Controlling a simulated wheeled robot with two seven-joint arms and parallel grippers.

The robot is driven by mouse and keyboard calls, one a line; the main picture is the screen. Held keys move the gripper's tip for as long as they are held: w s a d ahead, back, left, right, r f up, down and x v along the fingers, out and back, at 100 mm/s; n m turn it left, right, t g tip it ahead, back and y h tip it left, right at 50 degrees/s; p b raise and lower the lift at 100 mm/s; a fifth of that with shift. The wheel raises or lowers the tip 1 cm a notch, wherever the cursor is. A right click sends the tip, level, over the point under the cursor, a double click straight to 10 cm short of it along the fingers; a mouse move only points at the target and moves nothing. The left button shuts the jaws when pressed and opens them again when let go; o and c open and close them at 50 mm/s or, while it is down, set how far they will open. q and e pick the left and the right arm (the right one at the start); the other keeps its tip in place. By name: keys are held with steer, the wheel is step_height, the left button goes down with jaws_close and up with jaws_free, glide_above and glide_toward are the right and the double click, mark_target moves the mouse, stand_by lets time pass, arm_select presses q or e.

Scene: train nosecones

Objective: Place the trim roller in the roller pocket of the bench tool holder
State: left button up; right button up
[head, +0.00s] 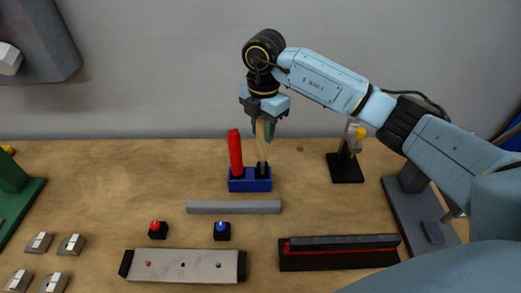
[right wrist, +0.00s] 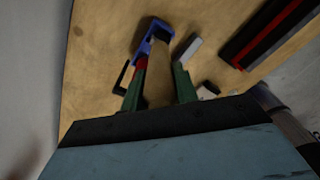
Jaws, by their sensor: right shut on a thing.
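The bench tool holder (head: 250,185) is a small blue block at the middle of the bench; part of it also shows in the right wrist view (right wrist: 157,33). A tool with a red handle (head: 235,152) stands in its left side, leaning slightly. My right gripper (head: 264,128) is above the holder's right side, pointing down. Its green fingers are shut on a wooden-handled tool, seemingly the trim roller (head: 262,148). The roller is nearly upright, and its dark lower end is at the holder's right side. I cannot tell how deep it sits. My left gripper is not in view.
A grey bar (head: 234,207) lies in front of the holder, with a red-topped block (head: 158,229) and a blue-topped block (head: 222,231) nearer. A black stand (head: 345,170) is to the right. A pale panel (head: 185,266) and a black-and-red rack (head: 340,258) lie in front.

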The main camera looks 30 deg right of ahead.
mark_target(262, 144)
steer(key=shift+w+f, duration=0.15)
steer(key=shift+f, duration=2.6)
steer(key=shift+f, duration=0.2)
steer(key=o, duration=1.1)
steer(key=shift+c, duration=0.2)
steer(key=shift+r, duration=0.15)
step_height(262, 144, up, 12)
steer(key=shift+r+b, duration=0.1)
steer(key=shift+b, duration=0.35)
